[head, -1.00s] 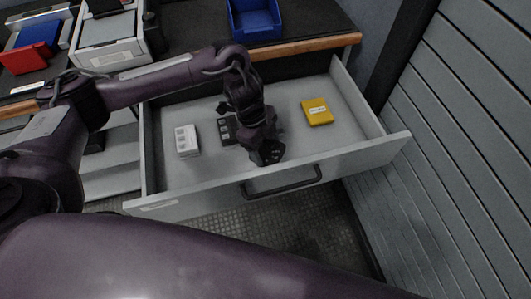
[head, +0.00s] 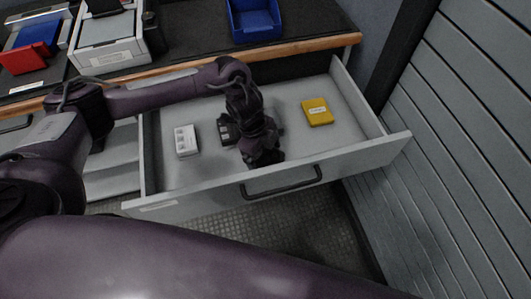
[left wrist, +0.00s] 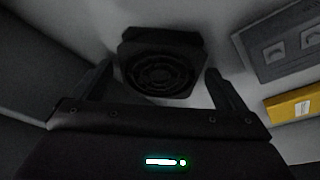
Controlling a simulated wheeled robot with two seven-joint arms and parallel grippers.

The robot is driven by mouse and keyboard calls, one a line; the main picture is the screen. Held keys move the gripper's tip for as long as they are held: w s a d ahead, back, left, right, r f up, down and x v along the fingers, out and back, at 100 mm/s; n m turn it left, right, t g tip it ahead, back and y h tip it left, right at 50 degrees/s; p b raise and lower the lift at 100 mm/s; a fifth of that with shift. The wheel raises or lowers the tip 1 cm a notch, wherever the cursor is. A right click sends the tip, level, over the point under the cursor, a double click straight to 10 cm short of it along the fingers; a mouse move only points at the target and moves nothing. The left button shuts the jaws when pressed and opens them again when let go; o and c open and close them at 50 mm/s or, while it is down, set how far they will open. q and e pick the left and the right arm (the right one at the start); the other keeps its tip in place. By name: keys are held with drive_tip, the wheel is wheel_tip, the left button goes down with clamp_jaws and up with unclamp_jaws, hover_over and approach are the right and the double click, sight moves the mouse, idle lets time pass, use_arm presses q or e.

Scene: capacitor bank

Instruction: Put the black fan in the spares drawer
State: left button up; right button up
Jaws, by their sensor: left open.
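The black fan (left wrist: 160,70) shows in the left wrist view, square with a round grille, over the pale floor of the spares drawer (head: 185,98). The drawer is pulled open below the counter. My left gripper (head: 264,158) points down inside the drawer, near its front wall. In the left wrist view the gripper (left wrist: 158,75) is open, with a fingertip on either side of the fan and visible gaps between. Whether the fan touches the drawer floor is hard to tell. In the head view the fan is hard to pick out from my dark gripper. My right gripper is not in view.
A blue bin (head: 254,20) stands on the counter. A slatted wall (head: 460,130) is close on the right.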

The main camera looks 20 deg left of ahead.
use_arm(q)
drive_tip(key=shift+r, duration=0.25)
drive_tip(key=p+v, duration=0.1)
drive_tip(key=v, duration=1)
drive_tip(key=shift+r, duration=0.4)
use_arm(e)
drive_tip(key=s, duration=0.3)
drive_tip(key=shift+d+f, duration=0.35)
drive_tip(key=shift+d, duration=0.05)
use_arm(q)
drive_tip(key=shift+a, duration=0.15)
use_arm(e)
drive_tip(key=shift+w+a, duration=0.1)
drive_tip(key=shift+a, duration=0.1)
